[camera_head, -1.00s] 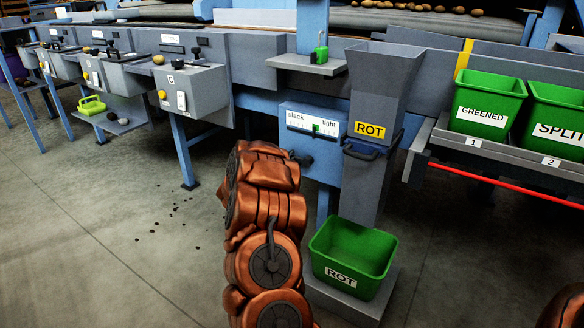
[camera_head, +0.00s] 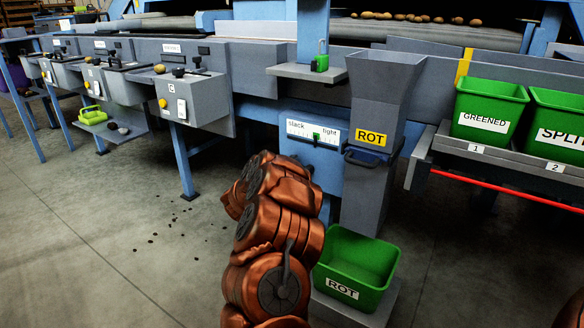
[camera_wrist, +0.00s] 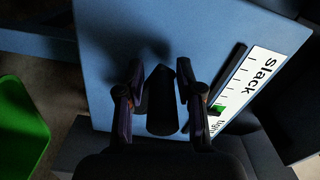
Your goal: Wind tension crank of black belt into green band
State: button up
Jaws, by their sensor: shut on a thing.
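The blue tension box (camera_head: 328,160) carries a white gauge (camera_head: 300,130) marked slack to tight, with a green band (camera_head: 316,136) right of its middle. In the wrist view the gauge (camera_wrist: 262,70) is turned on its side, with the green band (camera_wrist: 216,110) near the tight end. My gripper (camera_wrist: 160,72) is at the box face, its two fingers on either side of the dark crank handle (camera_wrist: 162,105) and shut on it. My copper arm hides the crank and gripper in the head view. The gauge's pointer is too small to make out.
The grey ROT chute (camera_head: 376,110) stands right of the box, above a green ROT bin (camera_head: 355,265). Green GREENED (camera_head: 488,108) and SPLIT (camera_head: 556,122) bins sit on a shelf at right. A control box (camera_head: 195,98) is at left.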

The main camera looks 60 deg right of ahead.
jog(key=shift+s+r, duration=0.1)
jog(key=shift+r, duration=0.1)
jog(key=o, duration=0.9)
jog(key=shift+a+f, duration=0.1)
jog(key=shift+a, duration=0.25)
jog(key=a, duration=1.1)
jog(key=shift+s+a, duration=0.15)
jog(key=shift+s, duration=0.1)
